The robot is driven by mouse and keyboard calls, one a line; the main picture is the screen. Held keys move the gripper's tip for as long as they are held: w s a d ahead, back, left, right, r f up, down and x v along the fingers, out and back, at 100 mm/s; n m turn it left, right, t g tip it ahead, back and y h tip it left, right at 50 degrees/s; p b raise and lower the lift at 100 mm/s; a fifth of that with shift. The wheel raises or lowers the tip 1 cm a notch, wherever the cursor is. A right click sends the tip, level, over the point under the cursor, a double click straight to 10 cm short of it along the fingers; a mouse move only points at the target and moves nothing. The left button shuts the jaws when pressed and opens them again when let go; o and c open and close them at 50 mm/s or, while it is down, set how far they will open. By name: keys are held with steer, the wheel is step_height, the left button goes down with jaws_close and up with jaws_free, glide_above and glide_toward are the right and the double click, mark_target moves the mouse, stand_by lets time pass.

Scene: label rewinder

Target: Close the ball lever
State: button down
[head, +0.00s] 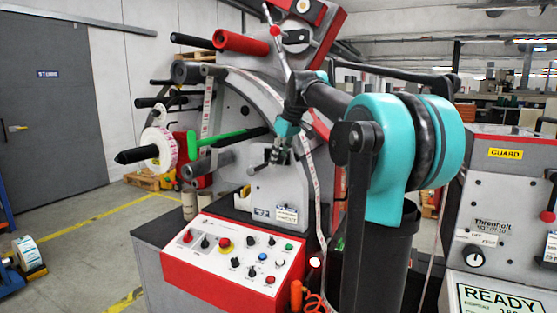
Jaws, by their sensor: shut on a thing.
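My gripper (277,150), at the end of my dark and turquoise arm, reaches in from the right to the middle of the rewinder's front. It points down, its fingers close to the small metal fittings above the light grey block (268,195). The fingers are shut on a small part there, which fits the ball lever. They cover most of it, so its shape and angle cannot be told.
A red-edged control panel (240,255) with several knobs and buttons lies below the gripper. A green bar (222,138) and a label roll (158,150) stick out on the left. A label web (311,185) runs down close by. A guard cabinet (500,185) stands right.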

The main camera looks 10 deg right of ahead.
steer(key=shift+d+f, duration=0.1)
steer(key=shift+s+d+f+t+y, duration=0.25)
steer(key=shift+f+t+y, duration=0.15)
steer(key=shift+f, duration=0.1)
steer(key=shift+s+d+f+t+y, duration=0.1)
steer(key=shift+d+f+t+y, duration=0.15)
steer(key=shift+f+y, duration=0.2)
step_height(320, 180, down, 10)
steer(key=m+t+y, duration=0.1)
steer(key=t+y, duration=0.4)
steer(key=y, duration=0.1)
steer(key=shift+w+a+r+y, duration=0.15)
steer(key=shift+a+r+y, duration=0.1)
steer(key=shift+a+y, duration=0.1)
steer(key=shift+t, duration=0.25)
steer(key=c, duration=1.3)
jaws_free()
steer(key=shift+f, duration=0.1)
steer(key=shift+o, duration=0.9)
steer(key=v, duration=1.2)
